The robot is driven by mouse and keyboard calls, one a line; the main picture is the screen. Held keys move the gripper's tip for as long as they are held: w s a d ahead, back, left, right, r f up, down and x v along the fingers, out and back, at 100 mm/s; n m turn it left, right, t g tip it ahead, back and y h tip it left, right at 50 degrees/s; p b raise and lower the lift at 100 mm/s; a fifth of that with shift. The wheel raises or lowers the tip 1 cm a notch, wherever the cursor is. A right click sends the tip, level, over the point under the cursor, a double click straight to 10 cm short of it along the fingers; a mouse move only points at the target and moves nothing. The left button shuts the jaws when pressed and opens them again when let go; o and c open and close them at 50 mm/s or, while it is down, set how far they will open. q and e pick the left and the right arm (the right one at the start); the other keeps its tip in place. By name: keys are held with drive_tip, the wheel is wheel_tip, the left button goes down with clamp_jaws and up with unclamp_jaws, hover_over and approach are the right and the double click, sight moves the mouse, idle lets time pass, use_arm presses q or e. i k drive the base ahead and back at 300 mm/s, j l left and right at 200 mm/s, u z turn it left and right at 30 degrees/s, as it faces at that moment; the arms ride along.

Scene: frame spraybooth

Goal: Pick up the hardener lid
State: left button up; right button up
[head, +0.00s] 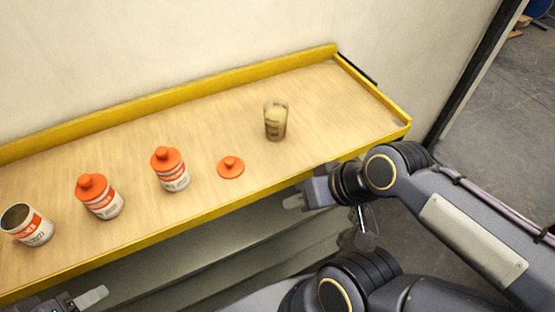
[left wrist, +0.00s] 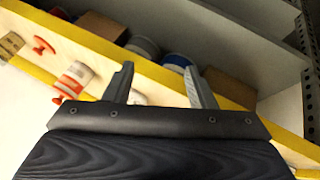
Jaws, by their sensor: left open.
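A loose orange lid (head: 231,167) with a round knob lies on the wooden bench top, right of the cans. It also shows near the upper left of the left wrist view (left wrist: 43,46). An open can (head: 27,225) without a lid stands at the far left. Two cans with orange lids, one left (head: 101,197) and one right (head: 170,170), stand between it and the loose lid. My left gripper (left wrist: 160,84) is open and empty; in the head view only its tip shows at the bottom left. My right gripper (head: 297,201) is beside the bench's front edge; its jaw opening is unclear.
A clear cup (head: 275,119) with beige contents stands right of the loose lid. A raised yellow rim (head: 203,214) borders the bench. Cans (left wrist: 176,62) and cardboard boxes (left wrist: 230,86) sit on a shelf below. The bench's right end is clear.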

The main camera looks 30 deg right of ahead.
sight(230, 168)
drive_tip(key=z, duration=0.55)
drive_tip(key=u, duration=1.65)
drive_tip(key=k, duration=0.15)
drive_tip(key=j+z, duration=0.4)
drive_tip(key=i+j+z, duration=0.1)
drive_tip(key=z, duration=0.3)
drive_tip(key=i+j+z, duration=0.1)
drive_tip(key=j+z, duration=0.45)
drive_tip(key=i+j, duration=0.05)
drive_tip(key=j, duration=0.05)
